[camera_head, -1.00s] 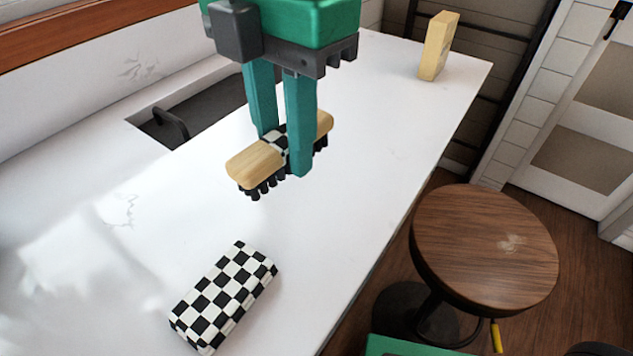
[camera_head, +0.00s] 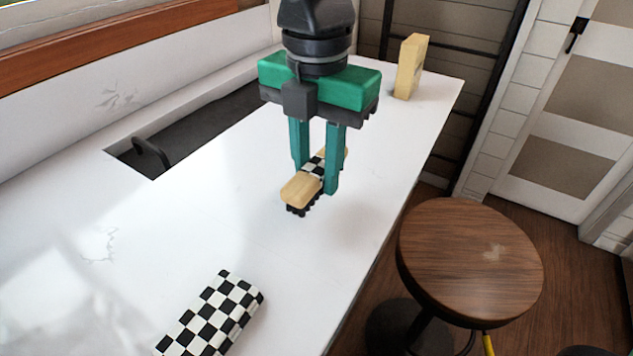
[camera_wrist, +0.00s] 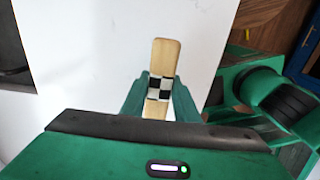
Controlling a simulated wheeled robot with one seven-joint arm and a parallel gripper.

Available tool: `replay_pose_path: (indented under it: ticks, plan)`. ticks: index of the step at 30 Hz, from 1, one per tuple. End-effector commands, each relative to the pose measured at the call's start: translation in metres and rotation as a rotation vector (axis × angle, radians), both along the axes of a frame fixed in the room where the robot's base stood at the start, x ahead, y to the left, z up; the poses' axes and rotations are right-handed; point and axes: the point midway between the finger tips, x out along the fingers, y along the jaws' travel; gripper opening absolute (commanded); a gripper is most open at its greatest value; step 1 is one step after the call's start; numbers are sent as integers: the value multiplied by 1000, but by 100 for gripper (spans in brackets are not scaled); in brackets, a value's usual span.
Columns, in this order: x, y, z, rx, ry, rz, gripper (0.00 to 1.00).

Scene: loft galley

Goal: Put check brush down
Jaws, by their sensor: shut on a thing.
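The check brush (camera_head: 299,189) has a pale wooden back, a black-and-white checked band round its middle and dark bristles facing down. My gripper (camera_head: 316,178) is shut on it at the checked band. In the head view the brush is over the white counter (camera_head: 250,225), close to its surface; I cannot tell whether the bristles touch it. In the wrist view the brush (camera_wrist: 164,60) sticks out beyond my gripper (camera_wrist: 159,88), and its near end is partly hidden.
A black-and-white checked block (camera_head: 212,315) lies on the counter at the front. A pale yellow block (camera_head: 411,68) stands at the far end. A dark sink (camera_head: 190,125) is sunk in at the left. A round wooden stool (camera_head: 470,255) stands right of the counter.

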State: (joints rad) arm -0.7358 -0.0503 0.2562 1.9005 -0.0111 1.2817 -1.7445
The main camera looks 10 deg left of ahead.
Motion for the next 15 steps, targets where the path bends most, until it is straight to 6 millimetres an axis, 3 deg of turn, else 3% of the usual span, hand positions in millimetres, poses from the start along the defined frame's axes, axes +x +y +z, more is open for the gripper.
replay_pose_path:
  ticks: [9, 15]
  plan:
    - [-1, 0, -37, -3, 2, 1, 3]
    - [0, 0, -39, -1, 0, 0, 3]
